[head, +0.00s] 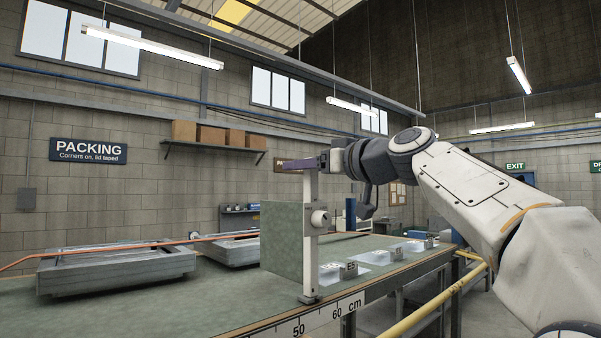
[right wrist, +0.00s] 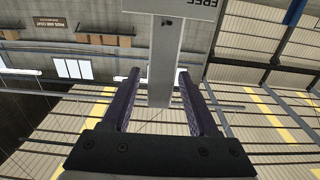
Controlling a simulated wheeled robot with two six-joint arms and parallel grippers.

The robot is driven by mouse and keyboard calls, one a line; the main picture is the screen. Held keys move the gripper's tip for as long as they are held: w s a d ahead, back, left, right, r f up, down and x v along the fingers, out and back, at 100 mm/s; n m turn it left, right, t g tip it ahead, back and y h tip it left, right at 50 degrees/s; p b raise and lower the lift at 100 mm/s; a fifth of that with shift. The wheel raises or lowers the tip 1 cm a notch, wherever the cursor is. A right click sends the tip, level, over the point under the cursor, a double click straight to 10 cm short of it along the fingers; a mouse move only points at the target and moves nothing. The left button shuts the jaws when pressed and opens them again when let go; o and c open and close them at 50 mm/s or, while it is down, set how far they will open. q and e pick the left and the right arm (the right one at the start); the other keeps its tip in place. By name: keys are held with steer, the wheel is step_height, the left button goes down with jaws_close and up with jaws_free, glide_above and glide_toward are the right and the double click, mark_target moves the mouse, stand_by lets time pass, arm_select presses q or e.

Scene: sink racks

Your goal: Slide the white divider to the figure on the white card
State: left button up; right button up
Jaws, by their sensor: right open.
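The white divider (head: 310,240) is a slim upright post with a round knob on its side. It stands at the front edge of the bench, its foot just above the ruler strip (head: 318,314), between the 50 and 60 marks. My right gripper (head: 318,163) is open at the top of the post. In the right wrist view the pale post (right wrist: 161,85) shows between the two open fingers, with no clear grip on it. A plate with dark letters (right wrist: 190,8) shows above it. I cannot make out the white card's figure. My left gripper is out of view.
A green-grey panel (head: 283,240) stands behind the post. A yellow rail (head: 437,303) runs along the front right. Grey metal frames (head: 118,268) lie at left.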

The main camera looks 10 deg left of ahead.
steer(key=b+v, duration=0.4)
steer(key=v, duration=0.4)
steer(key=shift+s+d, duration=0.25)
steer(key=shift+d, duration=0.1)
